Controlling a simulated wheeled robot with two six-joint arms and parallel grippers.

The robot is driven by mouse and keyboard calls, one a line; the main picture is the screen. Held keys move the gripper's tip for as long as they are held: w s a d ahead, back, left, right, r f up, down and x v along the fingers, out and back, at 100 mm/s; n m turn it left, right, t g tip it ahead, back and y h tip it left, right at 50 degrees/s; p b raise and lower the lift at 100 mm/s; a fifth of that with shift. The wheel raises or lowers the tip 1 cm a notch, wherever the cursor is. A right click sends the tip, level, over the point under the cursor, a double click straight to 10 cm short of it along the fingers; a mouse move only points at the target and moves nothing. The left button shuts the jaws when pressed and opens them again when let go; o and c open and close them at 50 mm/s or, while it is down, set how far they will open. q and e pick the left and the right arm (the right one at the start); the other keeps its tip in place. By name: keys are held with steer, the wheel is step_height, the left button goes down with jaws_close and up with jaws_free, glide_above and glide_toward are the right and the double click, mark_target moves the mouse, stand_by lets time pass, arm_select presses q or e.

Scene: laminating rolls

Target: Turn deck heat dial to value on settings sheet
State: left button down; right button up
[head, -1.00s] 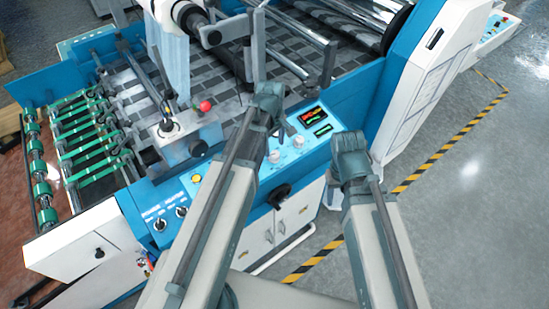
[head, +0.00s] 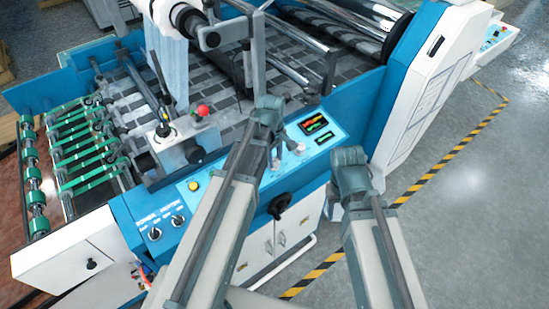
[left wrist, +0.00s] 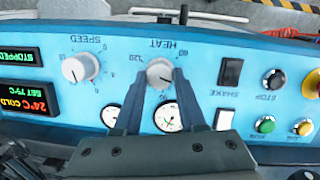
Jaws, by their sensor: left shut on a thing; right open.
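The white heat dial (left wrist: 160,73) is between my left gripper's fingertips in the left wrist view, under upside-down "HEAT" lettering. My left gripper (left wrist: 162,80) is shut on it. The dial's pointer is too small to read. In the head view my left gripper (head: 275,157) reaches down onto the blue control panel (head: 225,185) and largely hides the dial. My right gripper (head: 338,190) is open and empty, off the panel's front side; its fingers show poorly. A pale sheet-like panel (head: 432,88) is on the white housing at right; its text is unreadable.
The speed dial (left wrist: 76,69) sits beside the heat dial. A red-lit display (left wrist: 36,100) reads 24°C COLD, SET 75°C; a green one (left wrist: 18,57) reads STOPPED. The shake switch (left wrist: 230,72) and two gauges are close to the fingers.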

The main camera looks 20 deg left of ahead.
arm_select(q)
steer(key=shift+m, duration=0.3)
steer(key=m, duration=0.3)
steer(key=shift+w+m+g, duration=0.15)
steer(key=shift+m+g, duration=0.25)
steer(key=m+y, duration=0.1)
steer(key=m, duration=0.2)
steer(key=shift+d+m+g, duration=0.15)
steer(key=shift+m+g, duration=0.15)
steer(key=m+y, duration=0.1)
steer(key=m, duration=0.3)
steer(key=shift+d, duration=0.1)
steer(key=shift+m+y+b, duration=0.3)
steer(key=shift+m+y, duration=0.1)
steer(key=shift+m, duration=1.6)
steer(key=shift+c, duration=2.4)
jaws_free()
